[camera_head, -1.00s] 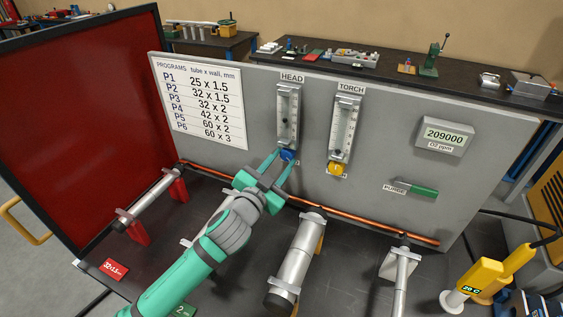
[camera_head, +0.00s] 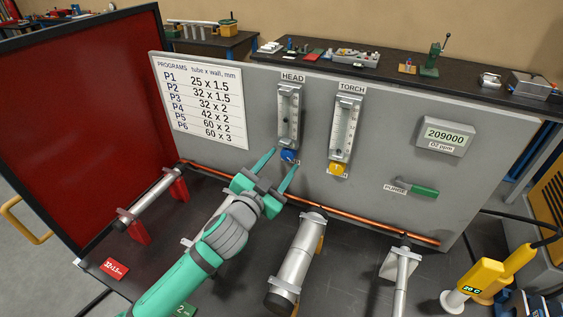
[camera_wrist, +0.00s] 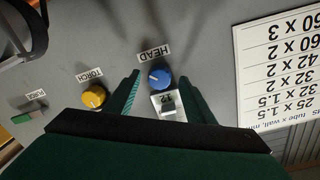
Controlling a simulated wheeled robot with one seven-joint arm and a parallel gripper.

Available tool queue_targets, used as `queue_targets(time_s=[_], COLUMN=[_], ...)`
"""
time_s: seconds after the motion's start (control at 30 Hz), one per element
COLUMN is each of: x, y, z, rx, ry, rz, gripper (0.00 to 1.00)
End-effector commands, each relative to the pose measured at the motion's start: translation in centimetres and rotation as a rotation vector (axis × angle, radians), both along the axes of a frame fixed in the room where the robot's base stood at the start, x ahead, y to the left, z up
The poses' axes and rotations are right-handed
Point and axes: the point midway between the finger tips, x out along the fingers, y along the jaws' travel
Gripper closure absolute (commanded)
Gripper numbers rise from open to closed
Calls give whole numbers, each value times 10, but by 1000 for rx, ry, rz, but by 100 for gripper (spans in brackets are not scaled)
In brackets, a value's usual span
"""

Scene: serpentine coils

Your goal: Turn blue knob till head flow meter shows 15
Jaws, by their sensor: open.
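The blue knob (camera_head: 288,156) sits on the grey panel below the head flow meter (camera_head: 288,116), a clear vertical tube labelled HEAD. The float in the tube shows as a dark spot, but its scale is too small to read. In the wrist view the blue knob (camera_wrist: 160,78) lies between and just beyond my fingertips, with a small tag below it that seems to read 12. My gripper (camera_head: 281,168) is open and empty, its two fingers apart and pointing at the panel; no contact with the knob shows.
The torch flow meter (camera_head: 343,127) with its yellow knob (camera_head: 337,170) stands to the right. A green purge handle (camera_head: 424,191) is farther right. A copper pipe (camera_head: 340,214) runs along the panel's foot.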

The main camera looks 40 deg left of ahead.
Motion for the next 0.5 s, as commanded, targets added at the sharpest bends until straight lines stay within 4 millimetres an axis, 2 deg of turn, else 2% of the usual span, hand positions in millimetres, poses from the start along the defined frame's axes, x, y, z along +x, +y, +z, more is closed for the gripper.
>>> queue_targets(time_s=[0.3, 0.5], x=[-52, -78], y=[-9, -14], z=[2, 2], rx=[0, 1], ry=[-1, 0], rz=[4, 4], gripper=[51, 51])
